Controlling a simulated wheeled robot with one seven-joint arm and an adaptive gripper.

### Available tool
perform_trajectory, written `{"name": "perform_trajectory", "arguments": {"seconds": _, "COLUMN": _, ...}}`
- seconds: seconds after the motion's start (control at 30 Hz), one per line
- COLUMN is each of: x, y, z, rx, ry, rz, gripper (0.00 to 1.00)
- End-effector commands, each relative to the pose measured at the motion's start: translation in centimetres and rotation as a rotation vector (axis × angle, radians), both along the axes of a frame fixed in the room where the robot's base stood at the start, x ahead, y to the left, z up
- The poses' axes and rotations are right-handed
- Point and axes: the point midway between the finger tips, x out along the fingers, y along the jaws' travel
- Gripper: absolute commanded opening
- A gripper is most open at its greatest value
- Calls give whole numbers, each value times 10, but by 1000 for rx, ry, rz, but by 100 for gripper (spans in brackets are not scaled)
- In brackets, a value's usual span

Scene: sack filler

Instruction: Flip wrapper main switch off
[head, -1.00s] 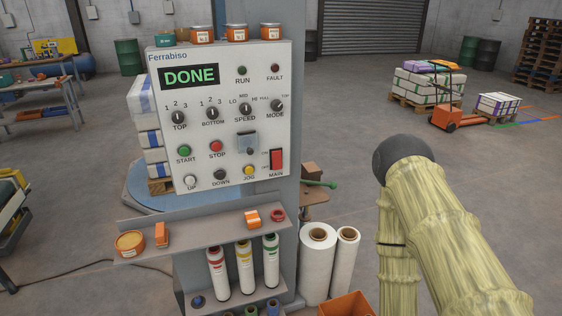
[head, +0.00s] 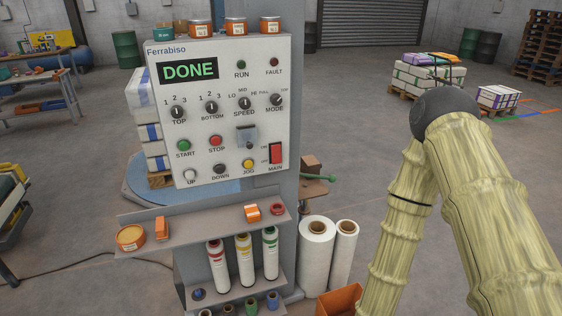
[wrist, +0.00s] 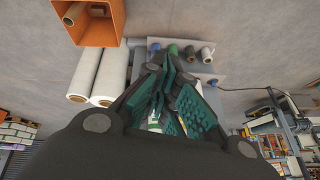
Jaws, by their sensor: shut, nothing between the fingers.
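The main switch (head: 276,153) is a red rocker in a dark frame at the lower right of the white control panel (head: 205,160), above the word MAIN. The panel's display reads DONE. My gripper (wrist: 160,85) shows only in the wrist view, with its dark green fingers shut and empty. It hangs above the floor near the shelves and film rolls, apart from the switch. The main switch does not show in the wrist view. In the head view my arm is at the right, and its gripper end is out of frame.
A shelf (head: 190,226) with tape and tins juts out below the panel. White film rolls (head: 316,255) and an orange bin (head: 342,298) stand to its right. The wrist view shows the orange bin (wrist: 88,22) too. Several tins sit on the panel's top.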

Motion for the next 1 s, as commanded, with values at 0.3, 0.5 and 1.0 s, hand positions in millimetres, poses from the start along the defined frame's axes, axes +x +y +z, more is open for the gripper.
{"name": "perform_trajectory", "arguments": {"seconds": 0.3, "x": 159, "y": 56, "z": 140, "rx": 73, "ry": -442, "rz": 72, "gripper": 0}}
{"name": "perform_trajectory", "arguments": {"seconds": 0.5, "x": 231, "y": 76, "z": 245, "rx": 86, "ry": -698, "rz": 89, "gripper": 0}}
{"name": "perform_trajectory", "arguments": {"seconds": 1.0, "x": 283, "y": 87, "z": 359, "rx": 81, "ry": -944, "rz": 86, "gripper": 0}}
